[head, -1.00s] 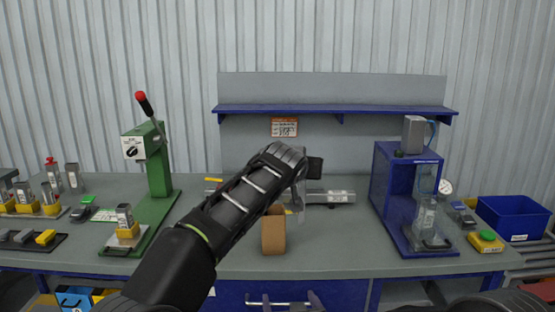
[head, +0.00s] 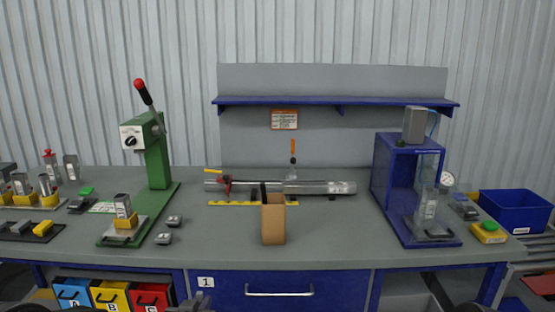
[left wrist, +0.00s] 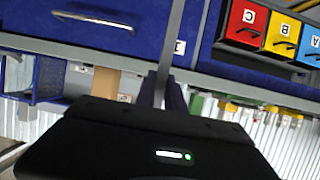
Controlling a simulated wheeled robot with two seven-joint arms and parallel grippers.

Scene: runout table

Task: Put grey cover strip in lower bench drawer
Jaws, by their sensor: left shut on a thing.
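The grey cover strip (left wrist: 174,45) shows in the left wrist view as a long thin bar. My left gripper (left wrist: 166,90) is shut on it, and the strip stretches away from the fingers across the front of the bench. In the head view only a small part of my left gripper (head: 196,302) shows at the bottom edge, in front of the bench near the label 1. A blue bench drawer (head: 240,286) with a silver bar handle sits under the tabletop and looks shut; it also shows upside down in the left wrist view (left wrist: 150,22). I cannot see a lower drawer.
The bench top (head: 330,248) holds a green press (head: 158,160), a blue press (head: 385,180), a brown holder (head: 273,222) and a silver rail (head: 320,188). Blue, yellow and red bins (head: 110,294) stand below at left. A blue crate (head: 515,215) stands at right.

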